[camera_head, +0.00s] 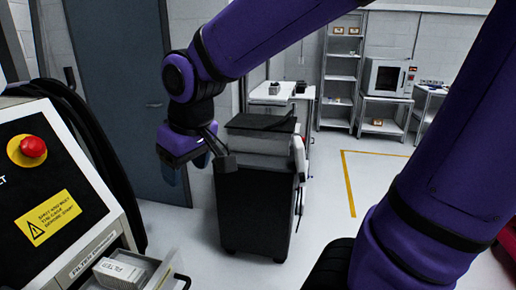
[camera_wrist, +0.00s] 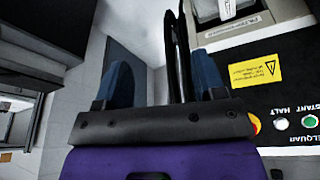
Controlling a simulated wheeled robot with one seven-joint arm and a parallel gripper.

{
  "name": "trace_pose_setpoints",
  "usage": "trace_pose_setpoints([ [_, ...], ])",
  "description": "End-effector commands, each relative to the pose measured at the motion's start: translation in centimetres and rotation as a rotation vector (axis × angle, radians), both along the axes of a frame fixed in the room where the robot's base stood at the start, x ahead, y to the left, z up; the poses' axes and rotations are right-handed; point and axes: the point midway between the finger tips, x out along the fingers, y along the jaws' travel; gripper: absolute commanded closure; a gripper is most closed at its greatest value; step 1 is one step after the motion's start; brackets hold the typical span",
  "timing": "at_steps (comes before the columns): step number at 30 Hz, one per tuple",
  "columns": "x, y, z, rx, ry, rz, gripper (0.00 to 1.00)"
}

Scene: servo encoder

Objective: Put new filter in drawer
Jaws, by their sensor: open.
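A white box labelled FILTER (camera_head: 118,272) sits in the open drawer (camera_head: 160,272) of the machine at the lower left of the head view. Only its upper part shows above the drawer walls. My gripper (camera_head: 176,170) is up and to the right of the drawer, in front of the grey door, well apart from the box. In the wrist view my gripper's two blue fingers (camera_wrist: 160,80) stand wide apart with nothing held between them. The drawer (camera_wrist: 236,30) shows there at the upper right, with a white box (camera_wrist: 227,9) in it, cut off by the frame edge.
The machine panel (camera_head: 45,190) has a red stop button (camera_head: 32,147) and a yellow warning label (camera_head: 48,217). Black cables (camera_head: 95,150) hang beside it. A dark cart (camera_head: 258,200) stands right of my gripper. Floor is clear between machine and cart.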

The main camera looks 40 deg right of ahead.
Motion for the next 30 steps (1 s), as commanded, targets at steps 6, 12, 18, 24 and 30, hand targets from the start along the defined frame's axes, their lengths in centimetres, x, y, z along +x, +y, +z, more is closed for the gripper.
trace_pose_setpoints([
  [6,-5.1,-4.8,3.2,0.025,-0.079,-0.132,0.36],
  [12,-9.2,-7.3,4.5,0.043,-0.13,-0.22,0.36],
  [18,-11.0,-8.2,4.7,0.051,-0.149,-0.258,0.36],
  [24,-11.2,-8.2,4.7,0.052,-0.15,-0.26,0.36],
  [30,-11.1,-8.2,4.8,0.052,-0.15,-0.26,0.36],
])
